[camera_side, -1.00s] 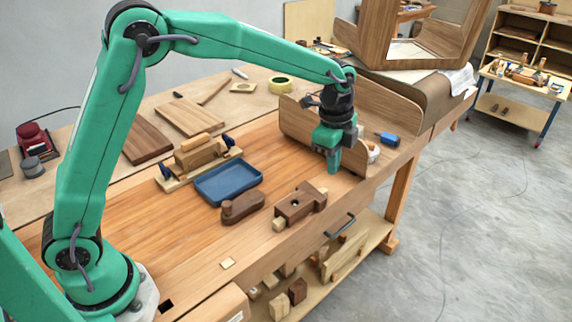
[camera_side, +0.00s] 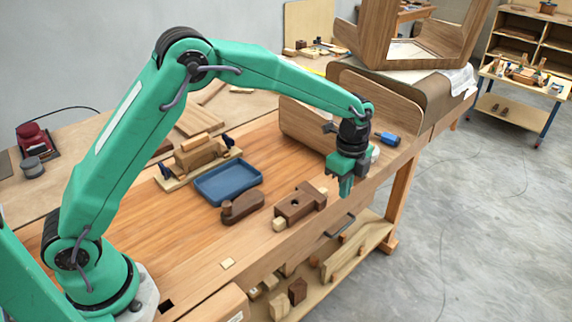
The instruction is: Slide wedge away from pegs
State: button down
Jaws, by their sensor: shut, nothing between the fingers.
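My gripper (camera_side: 346,190) hangs fingers-down near the bench's front edge, to the right of a brown wooden block. It looks shut and empty, apart from the block in the picture. The block (camera_side: 300,203) has a dark round spot on top and pale wooden ends, one of them at its front left (camera_side: 279,225). A darker, rounded wooden piece (camera_side: 241,207) lies just left of it. I cannot tell for sure which pieces are the wedge and the pegs. My gripper covers part of the front edge.
A blue tray (camera_side: 228,181) and a wooden fixture with dark clamps (camera_side: 200,155) lie further left. A bent wooden panel (camera_side: 303,122) stands behind my gripper. A blue-handled tool (camera_side: 387,138) lies to the right. Bare bench top (camera_side: 165,225) is clear at the front left.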

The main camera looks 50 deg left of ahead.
aim_at(308, 188)
jog(key=shift+a+f, duration=0.7)
jog(key=shift+f, duration=0.55)
jog(key=shift+a+f, duration=0.65)
jog(key=shift+f, duration=0.6)
jog(key=shift+a+f, duration=0.7)
jog(key=shift+f, duration=0.55)
jog(key=a, duration=0.8)
jog(key=shift+d, duration=0.2)
